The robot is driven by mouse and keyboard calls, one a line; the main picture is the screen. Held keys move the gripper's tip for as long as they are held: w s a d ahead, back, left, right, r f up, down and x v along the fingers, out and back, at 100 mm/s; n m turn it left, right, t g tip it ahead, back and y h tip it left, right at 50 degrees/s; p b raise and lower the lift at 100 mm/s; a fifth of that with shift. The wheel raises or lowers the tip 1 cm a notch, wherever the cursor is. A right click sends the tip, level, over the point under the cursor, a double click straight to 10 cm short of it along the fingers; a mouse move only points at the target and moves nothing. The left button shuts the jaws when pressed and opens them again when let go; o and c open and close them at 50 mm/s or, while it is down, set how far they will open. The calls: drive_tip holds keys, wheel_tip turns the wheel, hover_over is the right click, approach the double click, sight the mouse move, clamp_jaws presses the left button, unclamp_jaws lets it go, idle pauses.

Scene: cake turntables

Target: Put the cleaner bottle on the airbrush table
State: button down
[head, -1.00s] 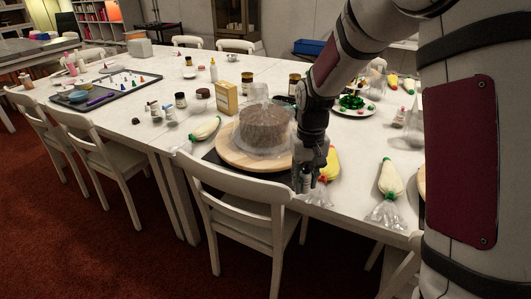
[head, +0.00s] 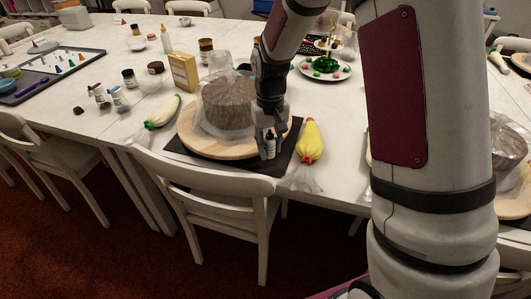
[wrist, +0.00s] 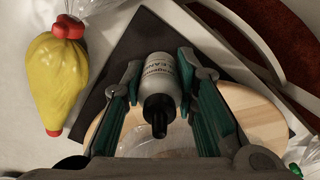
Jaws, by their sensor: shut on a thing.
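The cleaner bottle (wrist: 162,82) is a small grey bottle with a black cap and a partly readable label. My gripper (wrist: 160,100) is shut on it, with one finger on each side. In the head view the bottle (head: 268,147) hangs in my gripper (head: 268,150), over the near right edge of the wooden cake board (head: 190,144). I cannot tell which surface, if any in view, is the airbrush table.
A covered brown cake (head: 228,108) stands on the board, close to my gripper. A yellow piping bag (head: 311,139) lies to the right. A white chair (head: 210,190) stands at the near edge of the long white table (head: 75,115), which holds several jars and small bottles.

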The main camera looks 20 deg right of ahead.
sight(270, 157)
drive_tip(key=shift+f, duration=2.05)
drive_tip(key=shift+f+b, duration=0.15)
drive_tip(key=shift+b, duration=0.2)
drive_tip(key=c, duration=1.3)
unclamp_jaws()
